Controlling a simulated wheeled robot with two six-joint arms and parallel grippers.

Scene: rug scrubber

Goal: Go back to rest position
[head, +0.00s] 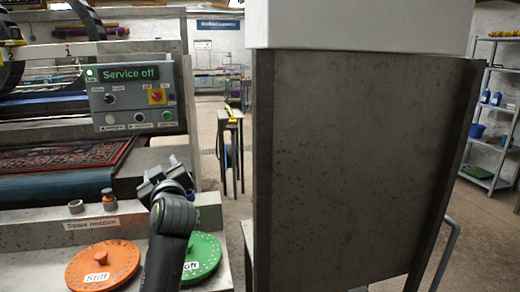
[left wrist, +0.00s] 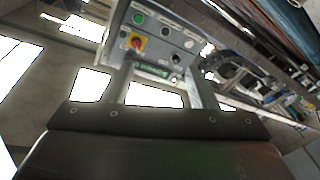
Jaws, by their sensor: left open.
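My left arm rises from the bottom of the head view. Its left gripper (head: 164,180) is in front of the machine's front ledge, below the control panel (head: 137,95). In the left wrist view the two fingers of the left gripper (left wrist: 163,88) stand apart with nothing between them. The control panel (left wrist: 160,42) shows tilted beyond them, apart from the fingers. Its display (head: 129,73) reads "Service off" in green. My right gripper is in neither view.
An orange disc (head: 102,265) marked "Stiff" and a green disc (head: 203,257) lie beside my left arm. Spare nozzles (head: 109,199) stand on the ledge. A patterned rug (head: 62,156) lies on the machine. A large grey panel (head: 355,165) blocks the right; shelves (head: 490,125) stand behind.

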